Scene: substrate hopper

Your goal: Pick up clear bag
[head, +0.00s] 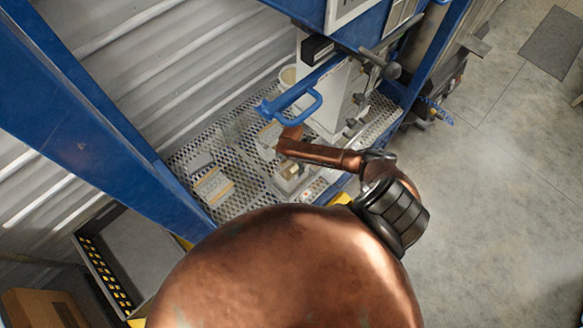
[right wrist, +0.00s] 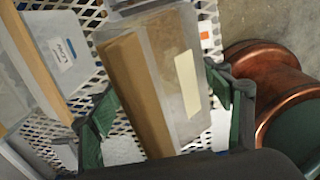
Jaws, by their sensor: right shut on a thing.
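A clear bag (right wrist: 178,75) with brown contents and a pale label lies between the two green-padded fingers of my right gripper (right wrist: 160,95) in the right wrist view. The fingers are shut on its sides. The perforated metal shelf shows close below it. In the head view, my copper right arm reaches over the shelf, and the held bag (head: 290,172) shows only small and partly hidden beside it. My left gripper is not in view.
Another clear package (head: 213,186) lies on the perforated shelf (head: 235,208) to the left. A labelled clear container (right wrist: 62,50) is left of the held bag. A blue handle (head: 300,103) and frame post (head: 85,110) stand close by. Open floor (head: 490,210) is at right.

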